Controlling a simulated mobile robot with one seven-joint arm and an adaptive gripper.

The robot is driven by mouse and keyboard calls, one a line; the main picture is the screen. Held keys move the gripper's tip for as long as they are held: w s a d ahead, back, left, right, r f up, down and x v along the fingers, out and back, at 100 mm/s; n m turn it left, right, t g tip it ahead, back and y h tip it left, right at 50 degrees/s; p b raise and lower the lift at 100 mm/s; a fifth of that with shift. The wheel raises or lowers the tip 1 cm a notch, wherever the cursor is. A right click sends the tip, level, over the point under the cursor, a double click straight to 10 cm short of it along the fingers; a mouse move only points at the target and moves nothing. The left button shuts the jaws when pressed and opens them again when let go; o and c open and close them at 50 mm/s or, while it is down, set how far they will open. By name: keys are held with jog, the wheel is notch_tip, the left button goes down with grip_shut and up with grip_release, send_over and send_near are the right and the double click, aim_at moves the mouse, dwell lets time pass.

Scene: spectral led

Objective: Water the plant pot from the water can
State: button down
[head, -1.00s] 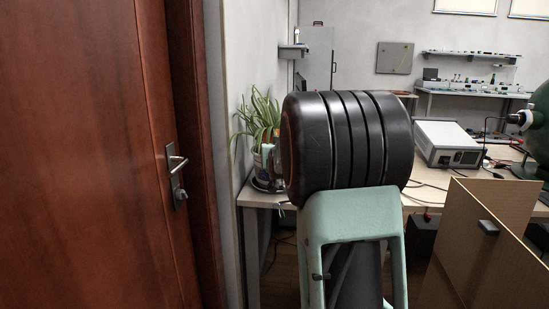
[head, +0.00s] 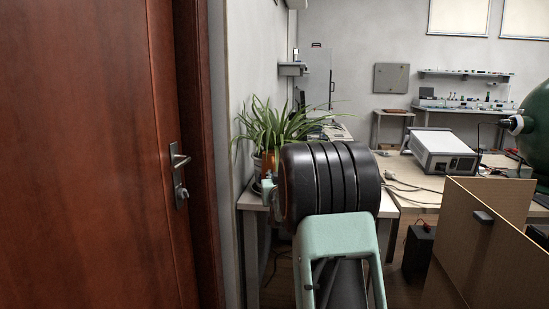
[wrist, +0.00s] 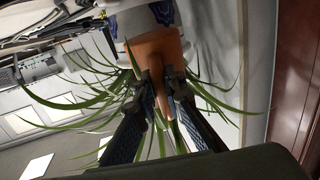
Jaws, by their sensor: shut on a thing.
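The plant (head: 285,125) has long green and pale striped leaves and stands on the far table, left of centre in the head view. Its white and blue pot (wrist: 163,10) shows at the top of the upside-down wrist view. An orange can (wrist: 155,50) is in front of the pot and leaves. My gripper (wrist: 164,78) is shut on a narrow orange part of the can, likely its handle. In the head view, a small orange patch (head: 269,164) shows beside the pot. My black and green arm hides the gripper there. The can's spout and any water are not visible.
A brown wooden door (head: 90,150) and the wall are close on the left. A brown panel box (head: 470,240) stands at the front right.

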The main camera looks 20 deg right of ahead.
aim_at(273, 161)
jog(key=shift+s+f, duration=0.1)
jog(key=shift+f, duration=0.6)
jog(key=shift+t, duration=0.3)
jog(key=shift+r+p, duration=1.3)
jog(key=shift+r, duration=1.6)
jog(key=shift+a, duration=0.1)
jog(key=shift+a+r+p, duration=0.1)
jog(key=shift+r+p, duration=0.1)
jog(key=shift+p, duration=0.15)
jog(key=s+a+r+n+y+p, duration=0.1)
jog(key=s+a+r+p, duration=0.4)
jog(key=p, duration=0.7)
jog(key=s+a+r+n+y+p, duration=0.1)
jog(key=s+a+r+y+p, duration=0.2)
jog(key=a+r+p, duration=0.7)
jog(key=s+a+r+n+t+y+p, duration=0.1)
jog(key=s+a+r+p, duration=0.6)
jog(key=p, duration=0.8)
jog(key=a+y, duration=0.1)
jog(key=a, duration=0.2)
jog(key=shift+a+r+n, duration=0.35)
jog(key=shift+a+n, duration=0.05)
